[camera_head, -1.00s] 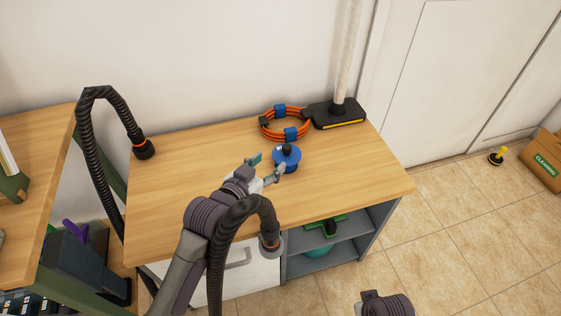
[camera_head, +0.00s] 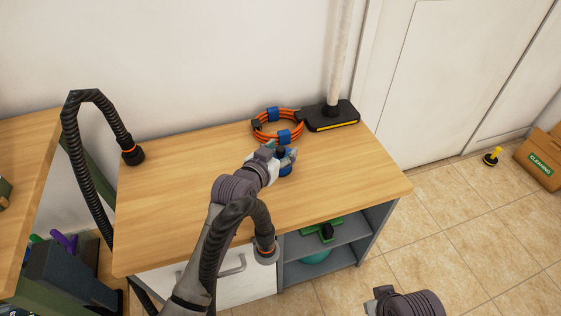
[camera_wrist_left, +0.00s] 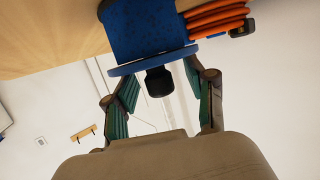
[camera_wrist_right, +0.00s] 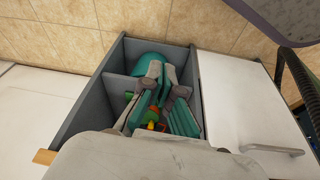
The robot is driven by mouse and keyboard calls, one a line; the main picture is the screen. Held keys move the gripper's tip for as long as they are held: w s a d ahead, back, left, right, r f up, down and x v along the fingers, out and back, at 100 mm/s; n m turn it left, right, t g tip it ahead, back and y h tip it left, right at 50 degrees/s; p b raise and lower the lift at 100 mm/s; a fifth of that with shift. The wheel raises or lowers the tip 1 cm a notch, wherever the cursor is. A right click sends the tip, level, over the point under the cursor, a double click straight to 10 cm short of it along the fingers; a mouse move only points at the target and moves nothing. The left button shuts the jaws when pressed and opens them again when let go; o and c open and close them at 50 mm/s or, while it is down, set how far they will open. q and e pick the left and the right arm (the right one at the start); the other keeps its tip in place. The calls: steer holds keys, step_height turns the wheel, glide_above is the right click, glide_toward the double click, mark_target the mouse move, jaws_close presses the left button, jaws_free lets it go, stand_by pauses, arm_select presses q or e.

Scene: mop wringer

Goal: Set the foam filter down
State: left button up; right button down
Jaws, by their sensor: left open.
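The foam filter (camera_head: 285,170) is a blue piece with a wider flange and a black knob, resting on the wooden worktop (camera_head: 190,200). In the left wrist view the filter (camera_wrist_left: 150,35) shows its speckled blue body, flange and black knob. My left gripper (camera_head: 279,156) is at the filter and partly covers it in the head view. Its fingers (camera_wrist_left: 160,82) are open on either side of the black knob, with gaps beside it. My right gripper (camera_wrist_right: 168,98) is away from the filter, over the shelf unit; its finger gap is unclear.
An orange cable coil (camera_head: 280,128) with blue straps lies just behind the filter. A black mop head (camera_head: 332,116) with an upright pole stands to its right. A black hose (camera_head: 85,150) is at the left. The worktop's right front part is clear.

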arm_select(q)
jaws_close()
